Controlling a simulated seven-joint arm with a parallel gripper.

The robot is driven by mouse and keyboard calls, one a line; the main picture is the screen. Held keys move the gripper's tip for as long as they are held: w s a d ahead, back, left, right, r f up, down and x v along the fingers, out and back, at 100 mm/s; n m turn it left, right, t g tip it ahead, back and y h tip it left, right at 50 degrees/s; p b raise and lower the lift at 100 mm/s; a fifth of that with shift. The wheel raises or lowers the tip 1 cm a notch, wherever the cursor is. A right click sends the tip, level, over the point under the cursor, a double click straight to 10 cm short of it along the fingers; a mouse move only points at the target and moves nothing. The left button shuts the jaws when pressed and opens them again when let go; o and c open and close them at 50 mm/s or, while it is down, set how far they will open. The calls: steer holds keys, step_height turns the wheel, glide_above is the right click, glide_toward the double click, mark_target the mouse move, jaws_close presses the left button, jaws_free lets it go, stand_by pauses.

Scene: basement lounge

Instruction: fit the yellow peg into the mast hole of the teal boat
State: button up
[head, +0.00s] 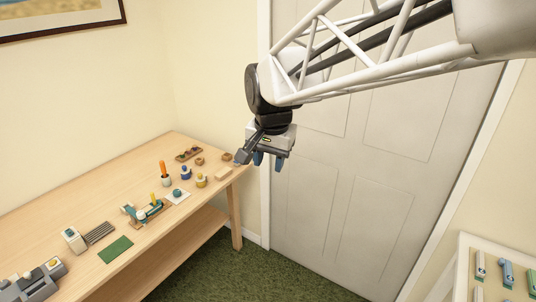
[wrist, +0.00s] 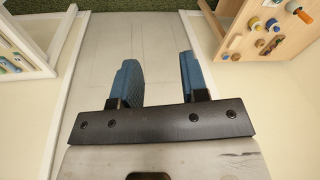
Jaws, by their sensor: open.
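The teal boat (head: 145,213) appears to be the small teal and white object on the wooden table, in the middle of the tabletop in the head view. A thin yellow upright piece (head: 153,199), which looks like the yellow peg, stands at the boat. I cannot tell whether it is in the mast hole, in front of it or behind it. My gripper (head: 268,160) hangs in the air right of the table, before the door, far from boat and peg. Its blue fingers, also in the wrist view (wrist: 158,75), are apart with nothing between them.
The wooden table (head: 75,219) also holds an orange-topped piece (head: 163,168), a green mat (head: 115,249), a ribbed grey block (head: 99,233) and a grey device (head: 35,280). A white rack (head: 462,255) stands at lower right. The door (head: 345,190) is behind my gripper.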

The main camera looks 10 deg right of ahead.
steer(key=s+d+f+n, duration=0.2)
steer(key=s+d+n, duration=0.1)
steer(key=s, duration=0.7)
steer(key=s+d+f+n, duration=0.2)
steer(key=s+d+n, duration=0.1)
steer(key=s, duration=0.6)
steer(key=shift+s+d+f+t, duration=0.2)
steer(key=shift+s+d+t, duration=0.15)
steer(key=shift+d, duration=0.2)
stand_by(0.5)
